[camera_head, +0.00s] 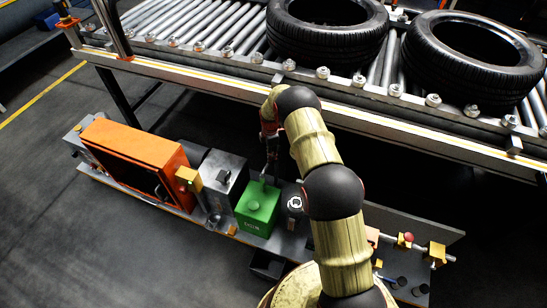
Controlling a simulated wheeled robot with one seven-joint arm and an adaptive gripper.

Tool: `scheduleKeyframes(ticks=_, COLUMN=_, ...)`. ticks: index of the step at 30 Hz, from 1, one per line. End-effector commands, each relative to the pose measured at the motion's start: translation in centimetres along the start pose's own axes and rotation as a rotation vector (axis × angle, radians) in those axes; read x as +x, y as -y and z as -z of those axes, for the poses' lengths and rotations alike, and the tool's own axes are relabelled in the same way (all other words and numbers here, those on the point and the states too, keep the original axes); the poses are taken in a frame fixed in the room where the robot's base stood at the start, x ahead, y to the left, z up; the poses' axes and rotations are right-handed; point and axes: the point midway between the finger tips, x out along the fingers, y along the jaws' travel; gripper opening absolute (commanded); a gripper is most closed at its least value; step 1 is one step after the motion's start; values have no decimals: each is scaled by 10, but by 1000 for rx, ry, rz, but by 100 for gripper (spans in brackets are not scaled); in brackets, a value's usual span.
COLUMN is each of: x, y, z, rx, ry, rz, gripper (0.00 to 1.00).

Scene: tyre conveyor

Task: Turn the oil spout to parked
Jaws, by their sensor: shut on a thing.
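A green oil box (257,208) with a round cap and small lettering on its front stands on the low platform below the conveyor. My gripper (266,178) points down at the back right edge of the green box. It is shut on the oil spout, a small part that is mostly hidden by the fingers. The spout's direction cannot be made out. My arm comes from the lower right and arches over the platform.
The roller conveyor (225,78) with black tyres (326,30) runs above and behind my arm. Left of the green box stand a grey metal box (222,180) and an orange cabinet (140,155). A black round-topped part (294,205) is close on its right. Floor at the lower left is clear.

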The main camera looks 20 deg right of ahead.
Motion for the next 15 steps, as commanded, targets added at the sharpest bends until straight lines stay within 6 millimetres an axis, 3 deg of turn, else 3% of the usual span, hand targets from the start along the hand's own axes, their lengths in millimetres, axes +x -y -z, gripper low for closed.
scheduleKeyframes(ticks=15, x=0, y=-6, z=6, rx=-85, ry=0, rz=-2, gripper=0)
